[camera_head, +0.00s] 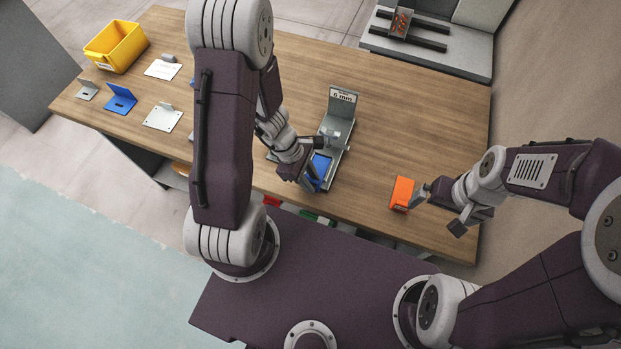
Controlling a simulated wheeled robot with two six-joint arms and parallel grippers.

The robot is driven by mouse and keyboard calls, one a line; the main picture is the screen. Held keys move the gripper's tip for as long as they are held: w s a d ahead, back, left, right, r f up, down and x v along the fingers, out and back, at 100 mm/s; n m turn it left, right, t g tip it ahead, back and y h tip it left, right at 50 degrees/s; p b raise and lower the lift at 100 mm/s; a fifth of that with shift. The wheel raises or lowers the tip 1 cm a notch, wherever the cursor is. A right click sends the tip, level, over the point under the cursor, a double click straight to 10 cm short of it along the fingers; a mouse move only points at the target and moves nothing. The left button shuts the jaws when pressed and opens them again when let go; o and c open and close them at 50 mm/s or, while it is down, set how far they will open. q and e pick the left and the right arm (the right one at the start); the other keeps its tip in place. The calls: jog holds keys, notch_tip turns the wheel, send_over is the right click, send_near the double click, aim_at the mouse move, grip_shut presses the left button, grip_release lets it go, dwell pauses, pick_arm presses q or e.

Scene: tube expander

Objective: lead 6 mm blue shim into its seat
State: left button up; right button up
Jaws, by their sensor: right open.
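A blue shim (321,168) is at the near end of a grey metal fixture (334,148) that carries an upright "6 mm" label (342,97). My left gripper (313,181) is at the near left side of this shim and appears shut on it; the fingertips are partly hidden. I cannot tell whether the shim touches the fixture's floor. My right gripper (420,196) is open, close to the right side of an orange block (402,193) near the table's front edge.
Another blue angled plate (121,98), a white plate (162,117), a small grey plate (87,90) and a yellow bin (116,46) are on the left of the wooden table (420,120). A grey rack (430,48) stands behind.

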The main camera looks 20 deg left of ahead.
pick_arm(q)
jog(key=shift+a+r, duration=0.1)
jog(key=shift+r, duration=0.1)
jog(key=shift+p+v, duration=1.5)
jog(key=shift+p, duration=0.1)
jog(key=o, duration=0.5)
jog(key=shift+o, duration=0.2)
jog(key=o, duration=0.4)
jog(key=shift+o, duration=0.3)
jog(key=o, duration=0.6)
